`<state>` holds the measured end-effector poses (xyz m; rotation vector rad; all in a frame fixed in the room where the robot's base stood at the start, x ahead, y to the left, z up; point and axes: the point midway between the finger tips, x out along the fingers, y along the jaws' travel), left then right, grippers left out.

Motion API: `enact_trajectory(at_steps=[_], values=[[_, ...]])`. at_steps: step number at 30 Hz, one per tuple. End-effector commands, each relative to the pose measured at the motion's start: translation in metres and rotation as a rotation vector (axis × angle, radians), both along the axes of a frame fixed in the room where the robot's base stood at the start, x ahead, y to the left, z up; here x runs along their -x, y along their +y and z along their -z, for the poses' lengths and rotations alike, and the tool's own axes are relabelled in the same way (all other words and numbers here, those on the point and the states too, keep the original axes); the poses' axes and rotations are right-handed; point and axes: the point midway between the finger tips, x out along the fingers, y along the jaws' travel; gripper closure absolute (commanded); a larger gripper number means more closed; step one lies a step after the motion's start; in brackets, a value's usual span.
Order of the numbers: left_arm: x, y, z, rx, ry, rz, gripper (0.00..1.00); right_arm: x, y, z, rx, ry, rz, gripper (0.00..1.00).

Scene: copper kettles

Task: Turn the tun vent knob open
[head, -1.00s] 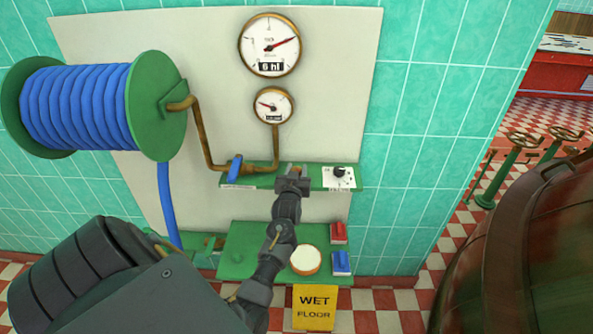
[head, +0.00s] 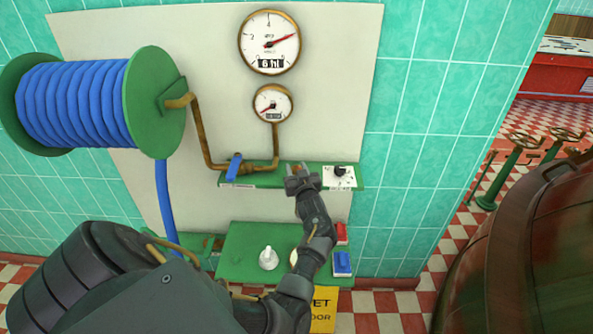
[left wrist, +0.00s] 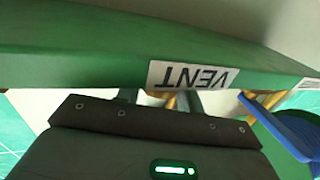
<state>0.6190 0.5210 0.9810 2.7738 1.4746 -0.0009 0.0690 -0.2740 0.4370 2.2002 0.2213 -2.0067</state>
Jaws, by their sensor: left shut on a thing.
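My left gripper (head: 300,175) is at the upper green shelf (head: 265,177), shut on a small brass-brown piece (head: 295,167), which I take to be the vent knob. The jaws hide most of it. In the left wrist view an upside-down VENT label (left wrist: 193,76) is on the shelf edge, with brass bits (left wrist: 170,101) beside the grey fingers just below it. A black knob (head: 340,171) on a white plate stands to the right of the gripper, apart from it. My right gripper is not in view.
A blue-handled valve (head: 235,166) sits left of the gripper, on a brass pipe under two gauges (head: 269,43). A blue hose reel (head: 75,103) is at upper left.

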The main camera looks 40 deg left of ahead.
Motion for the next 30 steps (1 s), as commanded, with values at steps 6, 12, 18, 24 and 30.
enact_trajectory(at_steps=[6, 12, 18, 24, 30], values=[[0.0, 0.0, -0.001, 0.0, -0.001, 0.0, 0.6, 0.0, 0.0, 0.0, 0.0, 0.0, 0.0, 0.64], [0.0, 0.0, -0.001, -0.001, -0.001, 0.0, 0.41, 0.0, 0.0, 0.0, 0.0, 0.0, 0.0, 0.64], [0.0, 0.0, 0.0, -0.001, -0.001, 0.001, 0.41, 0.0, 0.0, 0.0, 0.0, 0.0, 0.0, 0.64], [0.002, 0.002, -0.002, -0.003, 0.001, 0.066, 0.41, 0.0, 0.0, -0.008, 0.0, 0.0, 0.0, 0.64], [0.003, 0.003, -0.003, -0.007, 0.006, 0.266, 0.41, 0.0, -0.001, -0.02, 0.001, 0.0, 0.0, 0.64]])
